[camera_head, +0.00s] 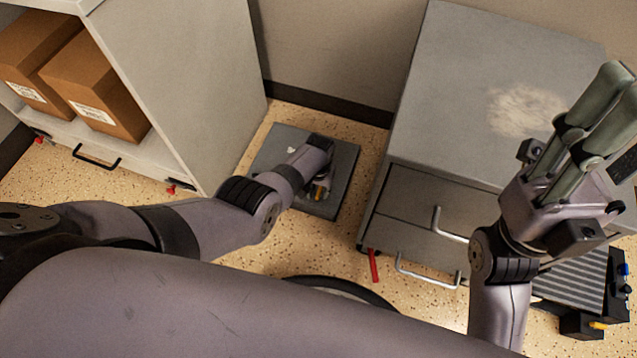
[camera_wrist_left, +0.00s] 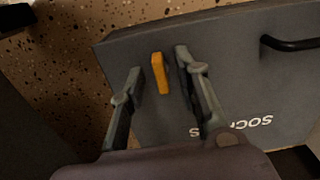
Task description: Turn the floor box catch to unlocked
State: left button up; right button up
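The floor box (camera_head: 345,165) is a flat grey square lid on the floor between two cabinets. Its catch (camera_wrist_left: 160,73) is a small orange-yellow bar near the lid's edge in the left wrist view. Part of the catch also shows in the head view (camera_head: 320,192), beside my gripper. My left gripper (camera_wrist_left: 157,65) is open, with one finger on each side of the catch. Gaps show between the catch and both fingers. My right gripper (camera_head: 610,105) is raised at the right, far from the box; its finger opening is unclear from this angle.
The lid has a black handle (camera_wrist_left: 290,44) and partly hidden white lettering. A shelf unit (camera_head: 205,90) with cardboard boxes stands left. A grey drawer cabinet (camera_head: 460,90) stands right, with a red lever (camera_head: 373,265) low on it. A black ribbed device (camera_head: 575,280) lies at lower right.

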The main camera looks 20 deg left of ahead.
aim_at(319, 193)
pick_arm(q)
notch_tip(319, 193, up, 12)
dwell(0.7)
jog(key=shift+f, duration=0.1)
dwell(0.3)
